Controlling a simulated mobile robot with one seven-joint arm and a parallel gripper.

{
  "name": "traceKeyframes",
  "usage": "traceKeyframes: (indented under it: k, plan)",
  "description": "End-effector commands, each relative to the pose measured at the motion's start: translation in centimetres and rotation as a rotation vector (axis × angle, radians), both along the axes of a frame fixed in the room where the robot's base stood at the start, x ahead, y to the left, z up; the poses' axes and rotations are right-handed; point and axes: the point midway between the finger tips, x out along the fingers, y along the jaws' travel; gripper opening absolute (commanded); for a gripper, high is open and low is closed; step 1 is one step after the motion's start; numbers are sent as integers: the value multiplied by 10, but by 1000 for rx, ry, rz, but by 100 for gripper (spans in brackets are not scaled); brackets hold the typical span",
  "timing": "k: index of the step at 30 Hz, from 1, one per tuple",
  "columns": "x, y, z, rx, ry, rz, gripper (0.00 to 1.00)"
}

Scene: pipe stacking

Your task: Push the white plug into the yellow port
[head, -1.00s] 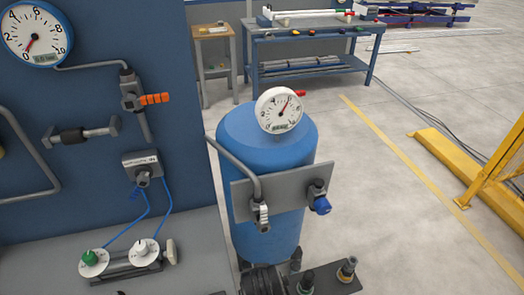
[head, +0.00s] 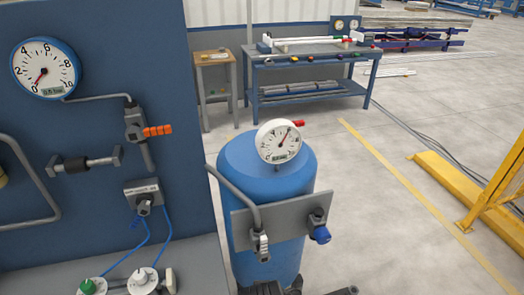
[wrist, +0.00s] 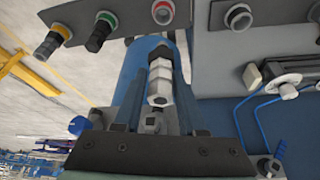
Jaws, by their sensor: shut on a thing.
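In the wrist view, my gripper (wrist: 160,82) shows its two dark fingers shut on a pale, stepped white plug (wrist: 160,74), which points away from the gripper body. Past the fingertips is a grey plate with a row of ports. The port with a yellow-brown ring (wrist: 47,44) is at the far left of this row, to the left of the plug and apart from it. A port with a green ring (wrist: 101,31) is beside it, and a port with a red ring (wrist: 163,11) is nearest above the plug tip.
A blue tank (head: 268,170) with a gauge (head: 279,141) and a grey bracket stands beside the blue wall panel (head: 95,120). Open floor lies right of the tank.

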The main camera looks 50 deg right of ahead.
Motion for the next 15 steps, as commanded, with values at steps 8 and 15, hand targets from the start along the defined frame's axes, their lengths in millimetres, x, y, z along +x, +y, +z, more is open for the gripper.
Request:
traceKeyframes:
  k: [8,15]
  plan:
    - [0,0,26,-1,-1,0,0]
    - [0,0,43,-1,-1,0,0]
